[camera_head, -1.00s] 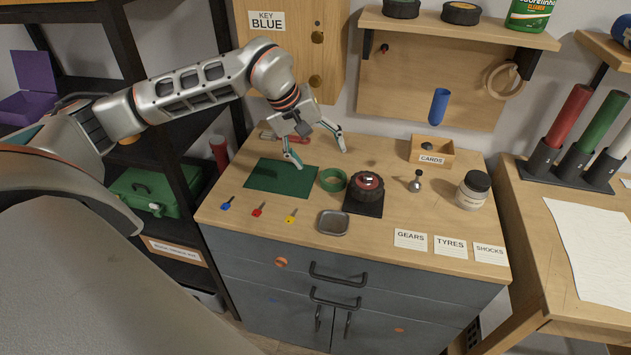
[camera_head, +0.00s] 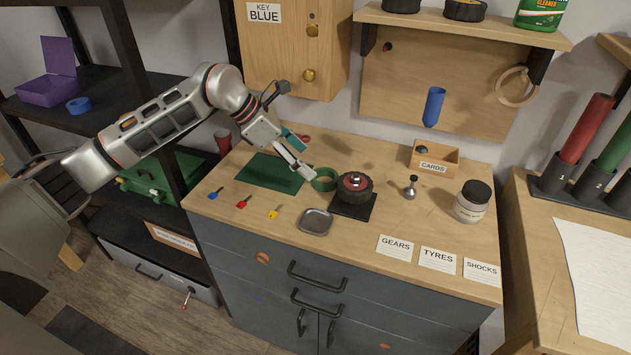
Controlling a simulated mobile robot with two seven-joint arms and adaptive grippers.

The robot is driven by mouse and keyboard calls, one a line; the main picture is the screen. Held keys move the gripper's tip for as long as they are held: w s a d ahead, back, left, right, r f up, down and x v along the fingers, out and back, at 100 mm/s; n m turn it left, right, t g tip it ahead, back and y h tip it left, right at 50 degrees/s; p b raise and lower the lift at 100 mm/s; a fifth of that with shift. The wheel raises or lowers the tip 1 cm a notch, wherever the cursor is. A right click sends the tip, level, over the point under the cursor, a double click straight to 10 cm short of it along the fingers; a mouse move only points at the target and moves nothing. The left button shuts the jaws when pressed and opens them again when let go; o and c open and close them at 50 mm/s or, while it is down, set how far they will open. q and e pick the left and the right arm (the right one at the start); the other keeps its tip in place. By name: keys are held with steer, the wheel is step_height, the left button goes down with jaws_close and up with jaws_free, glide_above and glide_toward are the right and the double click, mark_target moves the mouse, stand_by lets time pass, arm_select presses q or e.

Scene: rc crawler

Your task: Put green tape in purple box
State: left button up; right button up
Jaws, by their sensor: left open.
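The green tape (camera_head: 324,180) is a ring lying flat on the wooden worktop, between the dark green mat and a black wheel. My left gripper (camera_head: 307,159) is open and empty, just behind and to the left of the tape. One fingertip is close to the tape's rim; I cannot tell whether it touches. The purple box (camera_head: 48,92) stands on the black shelf at far left with its lid raised. My right gripper is not in view.
A wheel (camera_head: 355,187) on a black pad sits right beside the tape. A metal tray (camera_head: 316,222) and several coloured keys lie in front. A blue tape roll (camera_head: 78,105) lies beside the purple box. A green case (camera_head: 150,184) is on the shelf below.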

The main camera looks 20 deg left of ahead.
mark_target(321, 173)
arm_select(q)
steer(key=x, duration=0.7)
steer(key=shift+w+d+f, duration=0.15)
steer(key=shift+d+f, duration=0.1)
steer(key=shift+f, duration=0.05)
steer(key=c, duration=1.3)
steer(key=shift+o, duration=0.2)
steer(key=shift+r, duration=0.15)
